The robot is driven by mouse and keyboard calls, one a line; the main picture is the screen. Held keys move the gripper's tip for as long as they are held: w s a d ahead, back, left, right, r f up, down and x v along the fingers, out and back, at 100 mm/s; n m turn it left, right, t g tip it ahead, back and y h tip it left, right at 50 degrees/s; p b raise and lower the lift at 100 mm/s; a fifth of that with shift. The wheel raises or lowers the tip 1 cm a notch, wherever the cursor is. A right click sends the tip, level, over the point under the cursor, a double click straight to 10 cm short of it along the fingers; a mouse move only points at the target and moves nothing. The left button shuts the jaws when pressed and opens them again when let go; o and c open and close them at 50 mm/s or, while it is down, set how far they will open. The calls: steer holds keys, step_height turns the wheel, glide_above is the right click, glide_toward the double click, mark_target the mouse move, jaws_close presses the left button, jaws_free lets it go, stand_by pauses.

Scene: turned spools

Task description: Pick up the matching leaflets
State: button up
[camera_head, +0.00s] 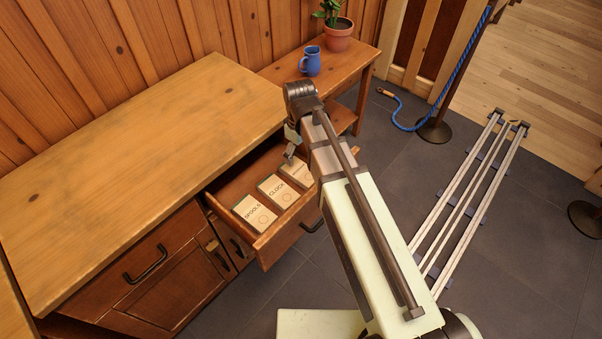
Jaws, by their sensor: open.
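An open drawer (262,240) under the wooden counter holds several leaflet stacks in a row. The front one (254,212) reads "SPOOLS" and the middle one (278,190) reads "CLOCK", each with a round mark. A third leaflet (296,172) lies behind them, partly covered by my arm, and its title cannot be read. My gripper (290,155) hangs over the back of the drawer, above and beside the third leaflet. It is open and looks empty, though my arm hides part of it.
The counter top (140,150) is bare. A side table (335,70) behind carries a blue jug (310,62) and a potted plant (338,35). A blue rope (455,75) on a post stands right. Floor rails (470,200) run at the right.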

mark_target(301, 171)
step_height(301, 171, down, 4)
steer(key=shift+r, duration=0.25)
steer(key=shift+s+d+f, duration=0.1)
steer(key=shift+d+f, duration=0.05)
steer(key=shift+f, duration=1.2)
steer(key=shift+s+d+f, duration=0.1)
steer(key=shift+f, duration=1.2)
steer(key=c, duration=1)
